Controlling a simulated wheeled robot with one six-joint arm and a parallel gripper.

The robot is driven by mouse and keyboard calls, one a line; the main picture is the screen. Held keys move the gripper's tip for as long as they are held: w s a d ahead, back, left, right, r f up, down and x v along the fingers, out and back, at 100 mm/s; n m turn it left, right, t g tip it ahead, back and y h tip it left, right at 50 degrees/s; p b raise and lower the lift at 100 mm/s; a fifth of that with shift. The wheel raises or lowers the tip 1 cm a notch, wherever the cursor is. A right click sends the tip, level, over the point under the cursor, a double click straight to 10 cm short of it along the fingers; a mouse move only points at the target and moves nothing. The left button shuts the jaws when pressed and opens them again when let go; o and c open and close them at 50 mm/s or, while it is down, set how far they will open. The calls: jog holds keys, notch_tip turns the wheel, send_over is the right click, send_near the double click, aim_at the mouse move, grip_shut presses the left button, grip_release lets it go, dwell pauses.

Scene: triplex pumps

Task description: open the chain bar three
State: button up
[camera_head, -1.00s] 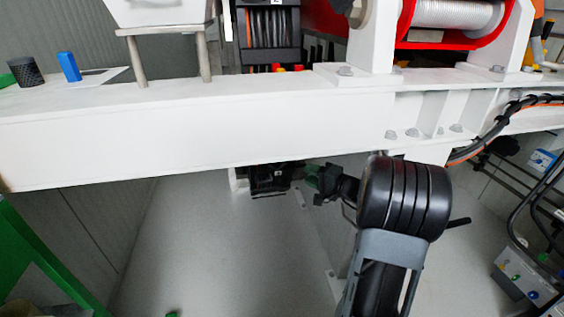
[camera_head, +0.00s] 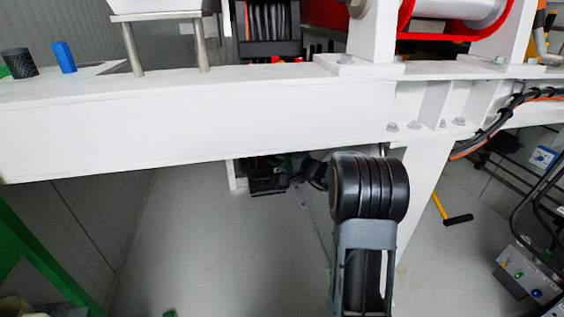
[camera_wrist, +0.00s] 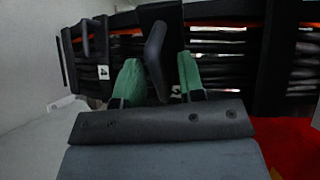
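In the wrist view my gripper (camera_wrist: 160,68) shows two green fingertips spread apart. A dark, slanted chain bar (camera_wrist: 155,50) stands between them, close to the left fingertip and with a gap to the right one. I cannot tell whether it touches the left fingertip or which number it bears. Behind it runs the black cable chain (camera_wrist: 222,60) with dark cables and further bars.
The white beam (camera_head: 200,120) crosses above my arm, with a white leg (camera_head: 425,180) to its right. A yellow-and-black handle (camera_head: 440,208) is beyond the leg. A red surface (camera_wrist: 288,145) lies lower right in the wrist view.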

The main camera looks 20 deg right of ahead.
jog(key=shift+c, duration=0.2)
grip_shut()
jog(key=shift+d, duration=0.1)
